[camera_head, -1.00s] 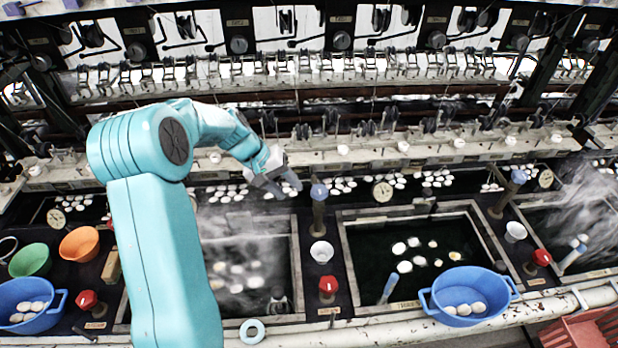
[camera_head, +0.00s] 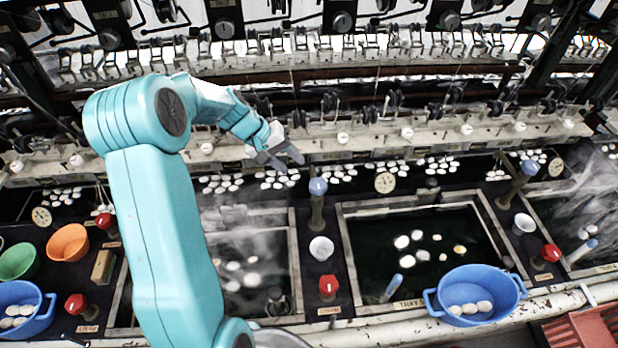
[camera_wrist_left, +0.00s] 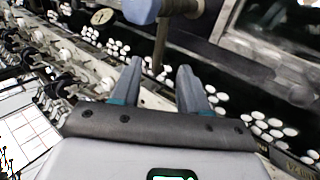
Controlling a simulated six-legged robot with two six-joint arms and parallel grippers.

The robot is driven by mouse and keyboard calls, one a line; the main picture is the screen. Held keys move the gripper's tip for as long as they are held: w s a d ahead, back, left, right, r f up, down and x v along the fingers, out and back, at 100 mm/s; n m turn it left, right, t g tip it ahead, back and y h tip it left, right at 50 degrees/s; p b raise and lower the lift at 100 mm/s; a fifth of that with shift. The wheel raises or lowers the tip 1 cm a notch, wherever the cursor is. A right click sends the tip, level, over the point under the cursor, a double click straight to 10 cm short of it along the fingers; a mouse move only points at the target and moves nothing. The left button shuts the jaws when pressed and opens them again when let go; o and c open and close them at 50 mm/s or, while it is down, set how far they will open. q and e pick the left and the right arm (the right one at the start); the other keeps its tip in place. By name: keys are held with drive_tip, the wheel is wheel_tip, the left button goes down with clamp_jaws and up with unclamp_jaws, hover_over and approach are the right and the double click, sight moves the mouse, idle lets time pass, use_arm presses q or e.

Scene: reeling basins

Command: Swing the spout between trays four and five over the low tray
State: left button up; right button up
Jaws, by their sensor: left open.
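A spout with a blue knob (camera_head: 318,187) on a brown post stands on the strip between the steaming tray (camera_head: 293,262) and the dark tray (camera_head: 345,262). A second blue-knobbed spout (camera_head: 528,168) stands right of the dark tray. The tray label's number is not readable, and I cannot tell which tray is low. My left gripper (camera_head: 283,159) is open and empty, up and left of the nearer spout's knob. In the left wrist view the blue knob (camera_wrist_left: 142,10) lies beyond the spread fingers (camera_wrist_left: 158,78), apart from them. My right gripper is not in view.
A white cup (camera_head: 321,248) and a red valve knob (camera_head: 328,286) sit in front of the nearer spout. A blue basin (camera_head: 478,307) stands at the front right. Orange (camera_head: 68,244) and green (camera_head: 18,261) bowls are at left. Machine rail (camera_head: 440,140) runs behind.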

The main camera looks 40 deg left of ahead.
use_arm(q)
drive_tip(key=b+x, duration=0.2)
drive_tip(key=x, duration=0.7)
drive_tip(key=shift+w+d+f+b, duration=0.15)
drive_tip(key=shift+d+f+b, duration=0.1)
drive_tip(key=shift+b, duration=0.1)
drive_tip(key=shift+a, duration=0.2)
clamp_jaws()
